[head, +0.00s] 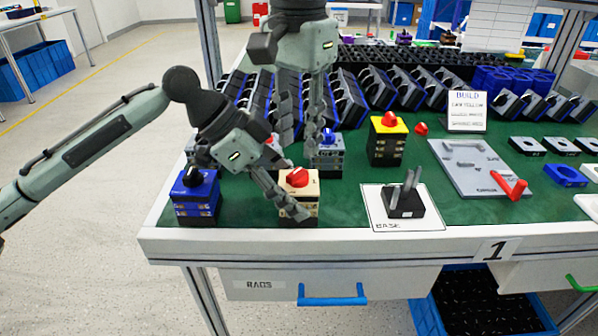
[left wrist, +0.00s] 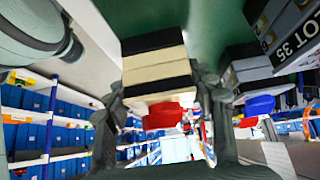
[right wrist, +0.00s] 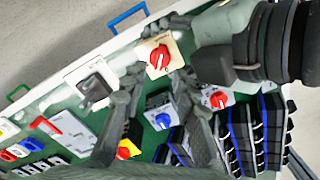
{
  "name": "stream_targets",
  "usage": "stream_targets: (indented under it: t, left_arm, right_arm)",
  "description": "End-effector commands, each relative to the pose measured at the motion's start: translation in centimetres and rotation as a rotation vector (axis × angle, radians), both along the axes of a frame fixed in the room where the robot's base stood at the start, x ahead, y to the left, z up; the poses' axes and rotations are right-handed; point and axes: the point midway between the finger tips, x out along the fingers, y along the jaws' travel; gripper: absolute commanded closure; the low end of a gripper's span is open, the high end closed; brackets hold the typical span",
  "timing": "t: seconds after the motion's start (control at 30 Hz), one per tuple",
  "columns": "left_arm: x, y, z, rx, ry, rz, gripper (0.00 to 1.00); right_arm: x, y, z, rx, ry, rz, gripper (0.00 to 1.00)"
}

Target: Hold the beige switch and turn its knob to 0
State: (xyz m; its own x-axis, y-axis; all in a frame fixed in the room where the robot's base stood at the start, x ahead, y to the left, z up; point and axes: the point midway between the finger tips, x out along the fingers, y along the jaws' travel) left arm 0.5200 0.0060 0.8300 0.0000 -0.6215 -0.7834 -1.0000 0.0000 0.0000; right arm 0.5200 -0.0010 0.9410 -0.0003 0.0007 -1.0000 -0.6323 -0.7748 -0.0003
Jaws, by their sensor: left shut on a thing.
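The beige switch (head: 303,190) stands upright near the front edge of the green table, its red knob (head: 297,176) on top. My left gripper (head: 292,197) is shut on its sides. In the left wrist view, the beige switch (left wrist: 155,68) sits between the two fingers, with the red knob (left wrist: 166,116) beyond. My right gripper (head: 303,135) points down, open and empty, above and behind the beige switch. In the right wrist view, the red knob (right wrist: 159,56) lies just past its parted fingertips (right wrist: 162,80). The dial marks are too small to read.
A blue switch (head: 195,192) stands left of the beige one. A grey switch with a blue knob (head: 328,155) and a yellow-topped switch (head: 388,140) stand behind. A black base part (head: 404,201) lies on a white card at right. Racked parts fill the back.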

Motion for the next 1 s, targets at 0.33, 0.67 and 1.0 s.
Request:
stream_targets:
  t: [0.33, 0.67, 1.0]
  left_arm:
    - [0.0, 0.0, 0.0, -0.001, 0.000, 0.000, 0.75]
    - [0.0, 0.0, 0.0, 0.000, 0.000, 0.000, 0.75]
    - [0.0, 0.0, 0.0, 0.000, 0.000, 0.000, 0.75]
  right_arm:
    - [0.0, 0.0, -4.1, 0.000, 0.001, 0.000, 0.71]
    - [0.0, 0.0, -4.8, 0.000, 0.000, 0.000, 0.71]
    - [0.0, 0.0, -4.8, -0.001, -0.001, 0.000, 0.99]
